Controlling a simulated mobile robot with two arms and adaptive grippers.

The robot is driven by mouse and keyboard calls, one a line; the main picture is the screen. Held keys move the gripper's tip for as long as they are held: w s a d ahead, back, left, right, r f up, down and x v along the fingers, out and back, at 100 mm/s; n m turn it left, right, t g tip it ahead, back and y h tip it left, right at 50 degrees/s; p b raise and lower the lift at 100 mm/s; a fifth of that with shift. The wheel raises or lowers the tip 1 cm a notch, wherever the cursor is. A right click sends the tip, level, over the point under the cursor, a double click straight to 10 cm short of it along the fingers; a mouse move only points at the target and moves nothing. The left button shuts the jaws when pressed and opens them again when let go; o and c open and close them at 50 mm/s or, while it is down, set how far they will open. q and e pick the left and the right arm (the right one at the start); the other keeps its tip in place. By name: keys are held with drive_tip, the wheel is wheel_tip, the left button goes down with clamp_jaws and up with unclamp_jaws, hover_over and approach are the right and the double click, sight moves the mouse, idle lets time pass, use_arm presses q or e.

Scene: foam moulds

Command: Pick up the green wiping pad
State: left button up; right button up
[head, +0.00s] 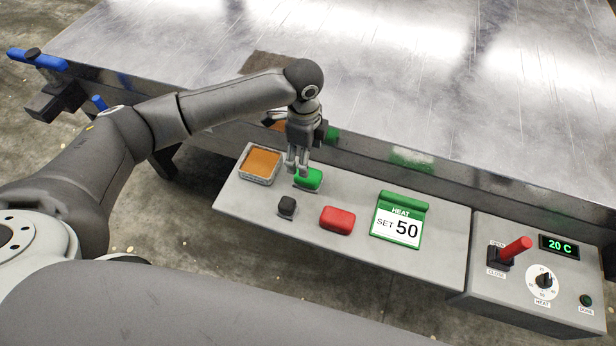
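The green wiping pad (311,177) lies on the light grey shelf (255,205) along the table's front side, between a tray and a red block. My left gripper (298,168) points down at the pad's left end, with its fingertips right at or just above it. The fingers cover a small part of the pad. I cannot tell whether they touch it or how far they are apart. My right gripper is not in view.
A tray with an orange-brown filling (262,164), a small black block (287,206), a red block (337,218) and a "HEAT SET 50" card (398,222) are on the shelf. A control box (520,290) with a red lever (514,250) reads 20 C. A metal table (430,70) stands behind.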

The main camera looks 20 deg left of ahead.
use_arm(q)
hover_over(308, 179)
drive_tip(key=a, duration=0.1)
drive_tip(key=f, duration=0.2)
drive_tip(key=w+f, duration=0.1)
drive_tip(key=f, duration=0.1)
drive_tip(key=shift+f, duration=0.35)
drive_tip(key=f, duration=0.2)
drive_tip(key=f+p, duration=0.1)
drive_tip(key=f, duration=0.1)
drive_tip(key=shift+w+d+f, duration=0.1)
drive_tip(key=shift+w+d, duration=0.15)
drive_tip(key=shift+d, duration=0.05)
drive_tip(key=shift+f, duration=0.6)
drive_tip(key=shift+c, duration=0.5)
drive_tip(key=shift+c, duration=1.3)
drive_tip(key=c, duration=0.8)
drive_tip(key=shift+r, duration=0.15)
